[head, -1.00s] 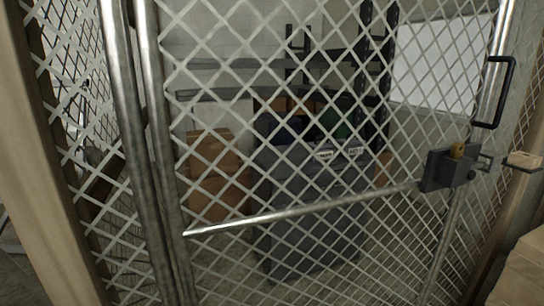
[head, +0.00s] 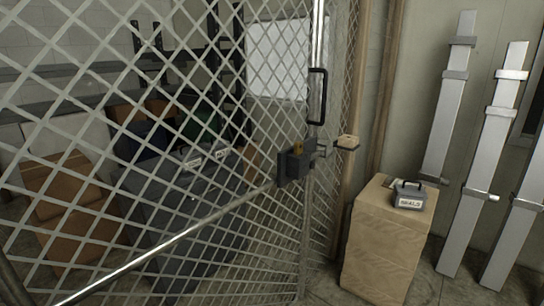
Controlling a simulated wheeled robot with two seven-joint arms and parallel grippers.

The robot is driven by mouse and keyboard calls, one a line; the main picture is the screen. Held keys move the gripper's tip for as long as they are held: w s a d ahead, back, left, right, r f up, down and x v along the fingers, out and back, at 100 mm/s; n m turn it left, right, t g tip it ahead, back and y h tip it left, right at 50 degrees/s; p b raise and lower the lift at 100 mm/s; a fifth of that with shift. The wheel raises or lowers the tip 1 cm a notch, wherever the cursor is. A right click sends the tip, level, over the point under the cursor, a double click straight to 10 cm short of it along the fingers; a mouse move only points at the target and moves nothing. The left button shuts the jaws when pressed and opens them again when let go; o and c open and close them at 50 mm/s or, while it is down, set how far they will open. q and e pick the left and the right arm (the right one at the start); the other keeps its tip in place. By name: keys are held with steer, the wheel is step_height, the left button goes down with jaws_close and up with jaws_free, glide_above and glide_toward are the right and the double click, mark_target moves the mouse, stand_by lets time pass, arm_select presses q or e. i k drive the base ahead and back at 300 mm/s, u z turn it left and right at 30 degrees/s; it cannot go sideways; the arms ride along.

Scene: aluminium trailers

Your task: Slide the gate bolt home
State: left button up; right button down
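The mesh gate (head: 120,150) fills the left and middle of the head view. A dark latch box (head: 292,167) with a small brass-coloured piece (head: 298,147) sits at its right edge. The gate bolt (head: 322,150) shows as a small dark metal loop at the right of the box. I cannot tell how far it reaches. A small tan block on a bracket (head: 347,142) is on the frame post to the right. A black pull handle (head: 317,96) is above the latch. Neither gripper is in view.
A wooden crate (head: 383,250) stands right of the gate, with a grey box labelled SEALS (head: 409,196) on top. Metal beams (head: 496,165) lean on the right wall. Behind the mesh are cardboard boxes (head: 65,205) and a dark grey bin (head: 190,200). Some floor shows at the lower right.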

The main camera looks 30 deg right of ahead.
mark_target(317, 153)
steer(key=z, duration=1.15)
steer(key=k, duration=0.6)
steer(key=u, duration=0.75)
steer(key=i, duration=1.4)
